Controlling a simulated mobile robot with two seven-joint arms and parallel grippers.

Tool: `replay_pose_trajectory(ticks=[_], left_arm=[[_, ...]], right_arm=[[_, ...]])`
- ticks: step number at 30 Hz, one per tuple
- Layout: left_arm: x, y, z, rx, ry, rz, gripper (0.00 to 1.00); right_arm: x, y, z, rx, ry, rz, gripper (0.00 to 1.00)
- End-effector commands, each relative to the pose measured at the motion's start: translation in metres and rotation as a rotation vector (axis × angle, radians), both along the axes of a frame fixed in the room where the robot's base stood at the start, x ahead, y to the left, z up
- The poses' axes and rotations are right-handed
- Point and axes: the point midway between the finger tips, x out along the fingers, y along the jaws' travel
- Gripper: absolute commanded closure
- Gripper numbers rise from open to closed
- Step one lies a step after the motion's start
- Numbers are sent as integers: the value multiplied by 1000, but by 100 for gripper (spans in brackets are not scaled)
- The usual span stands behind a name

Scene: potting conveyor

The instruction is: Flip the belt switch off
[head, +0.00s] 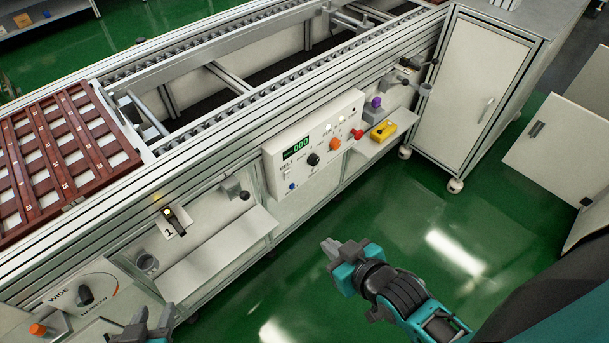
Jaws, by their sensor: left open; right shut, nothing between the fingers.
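The belt control panel (273,160) is a white box on the front of the conveyor, with a green display reading 000 and lettering that looks like BELT. It carries a black knob (313,159), an orange button (334,145), a blue button (292,186) and small light-coloured controls. Which of these is the belt switch, and its position, are too small to tell. My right gripper (328,247) is shut and empty, below the panel over the green floor, apart from it. My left gripper (154,319) is open at the bottom edge, partly cut off, far left of the panel.
A selector plate (97,281) marked WIDE and NARROW sits lower left. A black lever (177,217) by a lit lamp and a shelf (220,253) lie left of the panel. A yellow box (383,131) stands right. A slatted brown tray (60,165) rests on the conveyor.

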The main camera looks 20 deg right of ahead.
Motion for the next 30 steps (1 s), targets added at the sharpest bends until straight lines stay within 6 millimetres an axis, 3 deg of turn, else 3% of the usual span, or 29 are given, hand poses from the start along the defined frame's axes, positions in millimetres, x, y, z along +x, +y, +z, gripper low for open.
replay_pose_trajectory(ticks=[10,14,18,20,24,30], left_arm=[[2,0,0,1,-3,0,57],[2,0,-15,0,-1,0,57],[4,-5,-49,-8,9,-9,57],[10,-14,-57,-23,-4,-21,57],[16,-24,-91,-42,-4,-34,57],[21,-36,-127,-67,-2,-55,57]], right_arm=[[-1,1,-2,0,2,4,100],[8,0,-18,-48,-40,46,100],[36,-5,-57,-202,-186,169,100],[52,-10,-76,-303,-276,234,100],[90,-25,-116,-578,-501,370,100],[132,-55,-151,-977,-779,476,100]])
